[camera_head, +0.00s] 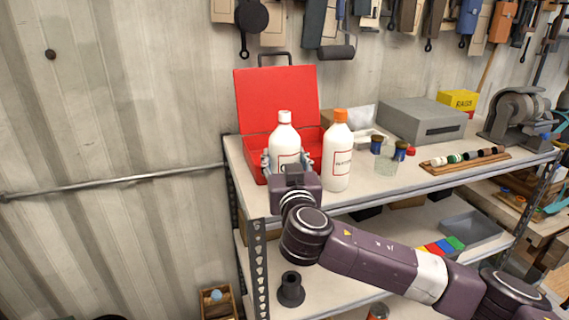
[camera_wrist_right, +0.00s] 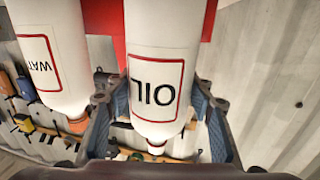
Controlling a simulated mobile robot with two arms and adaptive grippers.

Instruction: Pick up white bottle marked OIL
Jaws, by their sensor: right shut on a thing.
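The white bottle marked OIL (camera_head: 284,139) stands upright with a white cap at the left end of the top shelf, in front of the open red box. In the wrist view, which is upside down, its OIL label (camera_wrist_right: 156,84) faces me between the fingers. My right gripper (camera_head: 287,164) is shut on this bottle, one finger on each side, and hides its lower part in the head view. A second white bottle (camera_head: 337,160) with an orange cap stands close on the right; its label in the wrist view (camera_wrist_right: 42,66) begins WAT. My left gripper is not in view.
The red box (camera_head: 275,95) is open behind the bottles. Right of them on the shelf (camera_head: 459,171) are a clear glass (camera_head: 386,163), small dark jars, a grey case (camera_head: 422,120) and a wooden rack (camera_head: 464,160). Tools hang on the wall above.

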